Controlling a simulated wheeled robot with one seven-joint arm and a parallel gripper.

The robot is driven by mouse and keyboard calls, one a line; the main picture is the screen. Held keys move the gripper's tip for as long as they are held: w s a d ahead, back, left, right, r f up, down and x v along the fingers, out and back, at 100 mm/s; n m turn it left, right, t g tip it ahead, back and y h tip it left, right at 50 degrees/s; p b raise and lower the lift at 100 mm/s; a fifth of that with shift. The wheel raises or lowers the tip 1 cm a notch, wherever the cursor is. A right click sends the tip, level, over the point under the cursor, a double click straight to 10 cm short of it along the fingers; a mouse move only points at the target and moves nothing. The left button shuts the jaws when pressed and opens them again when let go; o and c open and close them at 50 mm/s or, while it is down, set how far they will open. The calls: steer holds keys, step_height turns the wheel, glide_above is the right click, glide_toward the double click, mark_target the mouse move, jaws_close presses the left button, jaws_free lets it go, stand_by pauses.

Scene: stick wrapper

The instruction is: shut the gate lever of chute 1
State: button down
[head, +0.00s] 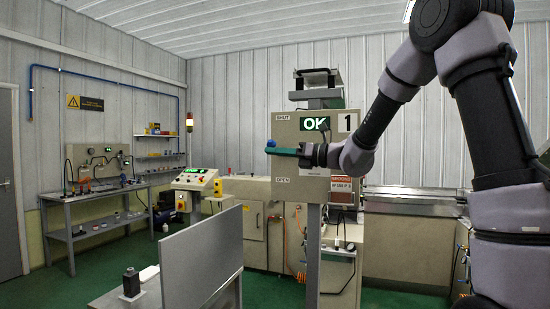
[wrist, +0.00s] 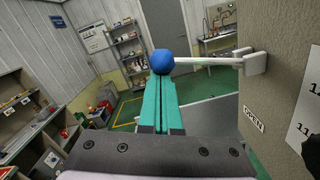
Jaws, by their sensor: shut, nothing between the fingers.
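The gate lever of chute 1 has a blue ball knob (wrist: 162,61) on a pale rod (wrist: 205,62), which runs right to a pivot on the panel's side in the wrist view. In the head view the knob (head: 271,143) sits at a height between the SHUT label (head: 282,117) and the OPEN label (head: 283,180); the rod is not clear there. My gripper (head: 284,151) is shut and empty, its teal fingers pointing left beside the knob. In the wrist view the fingertips (wrist: 160,85) end right at the knob; I cannot tell whether they touch it.
The chute panel (head: 346,158) bears a plate with 1 and a green OK display (head: 314,123). A grey upright board (head: 201,262) stands in front at the lower left. A control desk (head: 195,179) and a workbench (head: 88,196) stand farther left. Green floor lies open between them.

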steer(key=r+m, duration=0.2)
steer(key=shift+w+r+m, duration=0.25)
steer(key=shift+r+m, duration=0.05)
steer(key=shift+m, duration=0.1)
steer(key=r+m, duration=0.1)
steer(key=w+r+m, duration=0.1)
steer(key=r+m, duration=0.1)
steer(key=shift+w+d+r+m+h, duration=0.15)
steer(key=shift+w+d+m+h, duration=0.15)
steer(key=shift+w+d, duration=0.1)
steer(key=shift+w+r, duration=0.1)
